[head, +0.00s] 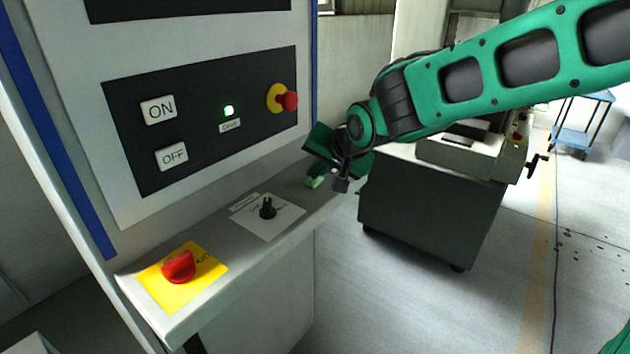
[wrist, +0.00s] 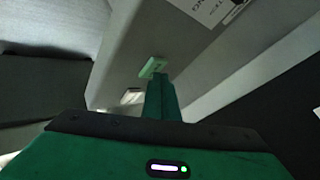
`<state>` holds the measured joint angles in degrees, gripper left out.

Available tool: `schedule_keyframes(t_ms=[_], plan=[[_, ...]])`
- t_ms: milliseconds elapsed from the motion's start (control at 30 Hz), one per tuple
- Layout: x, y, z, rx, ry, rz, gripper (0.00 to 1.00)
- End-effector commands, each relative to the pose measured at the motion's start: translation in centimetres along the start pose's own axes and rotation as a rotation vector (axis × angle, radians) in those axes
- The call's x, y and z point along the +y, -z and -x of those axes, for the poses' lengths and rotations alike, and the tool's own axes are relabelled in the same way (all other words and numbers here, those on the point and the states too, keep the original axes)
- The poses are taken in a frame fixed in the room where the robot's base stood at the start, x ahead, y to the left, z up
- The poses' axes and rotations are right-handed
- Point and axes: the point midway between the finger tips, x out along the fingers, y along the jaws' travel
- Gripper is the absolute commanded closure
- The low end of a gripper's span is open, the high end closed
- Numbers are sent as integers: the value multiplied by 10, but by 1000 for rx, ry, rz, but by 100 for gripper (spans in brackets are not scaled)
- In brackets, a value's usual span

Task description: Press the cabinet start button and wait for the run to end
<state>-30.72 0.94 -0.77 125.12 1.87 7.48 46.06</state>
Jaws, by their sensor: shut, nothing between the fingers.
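The cabinet (head: 70,60) stands at the left, with a sloping grey ledge (head: 225,215) below its black panel. A small pale green button-like piece (head: 314,182) is on the ledge's right end. It also shows in the wrist view (wrist: 152,67). The black panel carries a white ON button (head: 158,109), a white OFF button (head: 171,156) and a lit green lamp (head: 229,111). My gripper (head: 319,174) is over the ledge's right end, shut and empty. In the wrist view its green fingers (wrist: 160,98) end close to the green piece; I cannot tell whether they touch.
A red mushroom knob (head: 287,99) sits right of the lamp. The ledge bears a black dial (head: 267,208) and a red rotary switch (head: 179,266) on a yellow plate. A grey machine (head: 430,210) stands behind my gripper; a blue trolley (head: 575,135) is farther right.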

Motion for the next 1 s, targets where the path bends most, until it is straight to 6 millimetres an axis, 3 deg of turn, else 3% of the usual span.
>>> schedule_keyframes(t_ms=[567,1000], plan=[[1,-1,-2,0,0,0,100],[-7,6,9,-1,0,0,100]])
